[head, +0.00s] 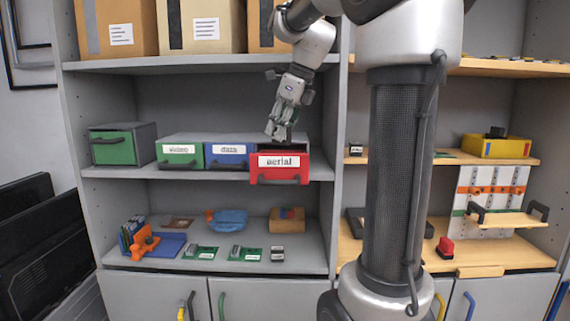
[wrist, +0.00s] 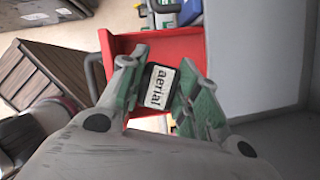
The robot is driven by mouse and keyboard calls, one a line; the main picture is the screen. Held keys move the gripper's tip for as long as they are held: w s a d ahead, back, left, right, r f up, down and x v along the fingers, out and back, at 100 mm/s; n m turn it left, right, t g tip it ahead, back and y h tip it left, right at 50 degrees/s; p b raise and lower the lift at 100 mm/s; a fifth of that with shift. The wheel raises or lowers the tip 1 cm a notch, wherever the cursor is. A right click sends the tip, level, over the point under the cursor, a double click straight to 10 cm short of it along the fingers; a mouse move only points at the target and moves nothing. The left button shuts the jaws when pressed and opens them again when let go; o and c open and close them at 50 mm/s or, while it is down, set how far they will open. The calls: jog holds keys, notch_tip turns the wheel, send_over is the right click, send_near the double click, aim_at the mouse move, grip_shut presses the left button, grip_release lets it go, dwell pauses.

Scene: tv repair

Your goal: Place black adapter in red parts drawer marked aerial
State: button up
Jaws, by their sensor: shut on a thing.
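The black adapter (wrist: 157,87) has a white label reading "aerial" and sits between my fingers in the wrist view. My gripper (head: 275,132) is shut on it; the wrist view shows the fingertips (wrist: 163,58) on either side. In the head view the adapter is hidden or too small to make out. The red drawer marked aerial (head: 280,174) is pulled out from the middle shelf, and my gripper is just above its opening. The wrist view shows the drawer's red wall (wrist: 120,45) behind the fingers.
A blue drawer (head: 227,162) and a green drawer (head: 180,163) stand left of the red one, with a separate green drawer unit (head: 112,150) farther left. The upper shelf (head: 200,63) is above. Several boards and parts lie on the shelf below.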

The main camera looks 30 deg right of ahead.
aim_at(281, 157)
notch_tip(281, 157, down, 8)
jog(key=shift+f, duration=0.1)
jog(key=shift+f, duration=0.1)
dwell(0.3)
jog(key=o, duration=0.8)
jog(key=shift+o, duration=0.2)
